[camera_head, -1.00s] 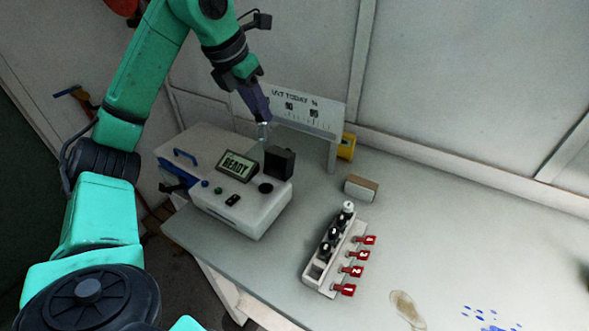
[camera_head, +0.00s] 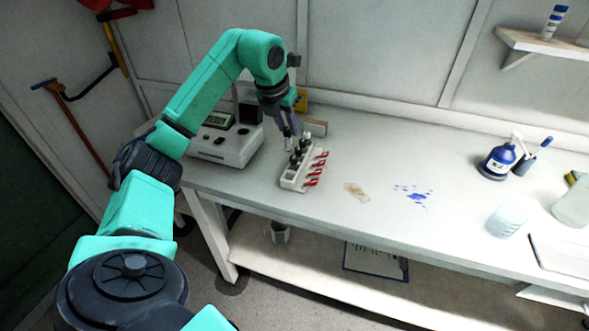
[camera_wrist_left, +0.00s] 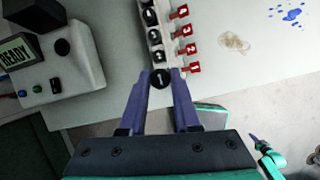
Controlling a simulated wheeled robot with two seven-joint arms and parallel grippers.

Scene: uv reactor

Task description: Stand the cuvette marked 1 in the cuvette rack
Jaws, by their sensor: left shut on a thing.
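My left gripper (camera_head: 289,137) is shut on a clear cuvette (camera_head: 288,146) and holds it upright, apparently above the cuvette rack. In the left wrist view, the cuvette's black cap (camera_wrist_left: 160,78) with a pale mark sits between the purple fingertips (camera_wrist_left: 160,84), at the near end of the row. The white cuvette rack (camera_head: 291,184) stands on the bench with red numbered tags (camera_head: 311,183) along its right side. Other black-capped cuvettes (camera_wrist_left: 155,36) stand in it. The held cuvette's lower end is hard to make out.
The white reactor (camera_head: 234,152) with its READY screen stands left of the rack. A small box (camera_head: 315,128) lies behind the rack. A brown stain (camera_head: 356,190) and blue spill (camera_head: 416,195) lie to the right. A blue bottle (camera_head: 497,160) stands farther right.

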